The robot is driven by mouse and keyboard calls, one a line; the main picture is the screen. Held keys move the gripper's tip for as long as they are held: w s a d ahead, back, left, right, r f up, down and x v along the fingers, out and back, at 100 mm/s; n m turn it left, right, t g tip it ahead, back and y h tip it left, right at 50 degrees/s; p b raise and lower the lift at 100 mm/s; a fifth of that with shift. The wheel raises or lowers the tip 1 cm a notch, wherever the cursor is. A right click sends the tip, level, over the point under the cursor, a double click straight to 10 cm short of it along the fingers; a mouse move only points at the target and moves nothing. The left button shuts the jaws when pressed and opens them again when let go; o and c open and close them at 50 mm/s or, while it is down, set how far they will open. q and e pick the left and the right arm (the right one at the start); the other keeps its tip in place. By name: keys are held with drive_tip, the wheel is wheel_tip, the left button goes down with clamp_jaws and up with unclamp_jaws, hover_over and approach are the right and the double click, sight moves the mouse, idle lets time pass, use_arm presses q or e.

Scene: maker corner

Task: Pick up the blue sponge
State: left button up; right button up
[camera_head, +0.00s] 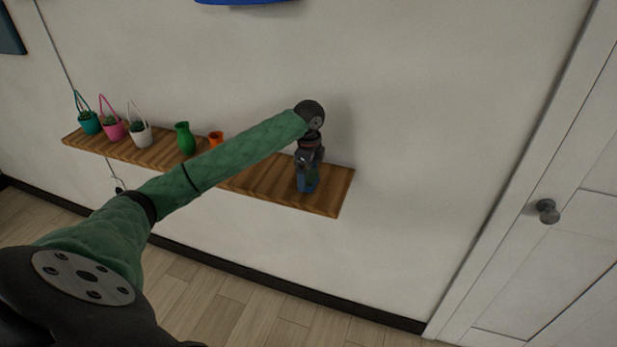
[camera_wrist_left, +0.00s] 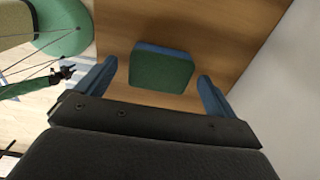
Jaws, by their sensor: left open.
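The blue sponge (camera_wrist_left: 160,69) shows in the left wrist view, with a green face toward the camera and a blue edge. It lies on the wooden shelf, between and slightly beyond my left gripper's two blue fingertips, with a gap on each side. In the head view my left gripper (camera_head: 308,182) points down over the shelf's right end. The sponge cannot be made out clearly there, as the gripper covers that spot. My left gripper is open and holds nothing.
The wooden shelf (camera_head: 261,184) is fixed to a pale wall. To the left along it stand an orange cup (camera_head: 215,138), a green vase (camera_head: 185,138) and white (camera_head: 141,134), pink (camera_head: 113,129) and teal (camera_head: 89,123) hanging pots. A white door with a knob (camera_head: 547,211) is at right.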

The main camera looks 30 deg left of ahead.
sight(309, 176)
use_arm(q)
drive_tip(key=shift+f, duration=0.55)
drive_tip(key=c, duration=1)
use_arm(e)
drive_tip(key=shift+s+d+f, duration=0.15)
drive_tip(key=shift+s+d, duration=0.1)
drive_tip(key=shift+s, duration=0.05)
use_arm(q)
drive_tip(key=shift+c, duration=0.2)
drive_tip(key=shift+r, duration=0.2)
use_arm(e)
drive_tip(key=shift+f, duration=0.15)
